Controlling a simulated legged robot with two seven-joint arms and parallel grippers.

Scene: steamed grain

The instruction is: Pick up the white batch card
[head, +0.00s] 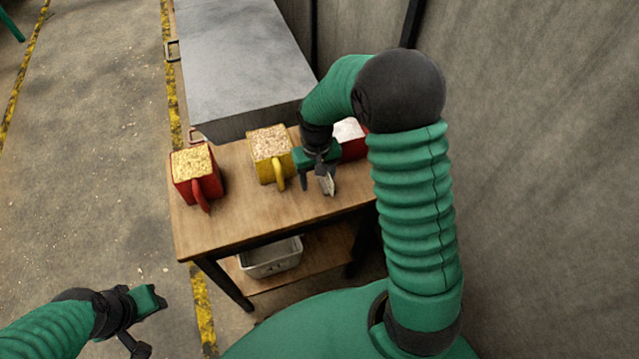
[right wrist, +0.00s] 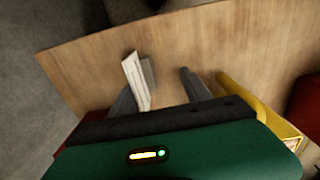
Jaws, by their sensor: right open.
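The white batch card (head: 327,185) stands nearly upright near the table's front edge in the head view. In the right wrist view the card (right wrist: 134,80) is on the left side, against or just in front of my left-hand finger. I cannot tell whether they touch. My right gripper (head: 317,178) is open at the card, its fingers pointing down to the tabletop. In the right wrist view the gripper (right wrist: 164,84) shows a clear gap between the card and the right-hand finger. My left gripper (head: 142,322) is low at the left, away from the table; its jaw opening is unclear.
On the wooden table (head: 235,217) stand a red grain container (head: 190,174), a yellow one (head: 268,148) close beside my right gripper, and another red one (head: 352,141) partly behind my arm. A grey metal box (head: 240,65) is behind. A bin (head: 270,258) sits on the lower shelf.

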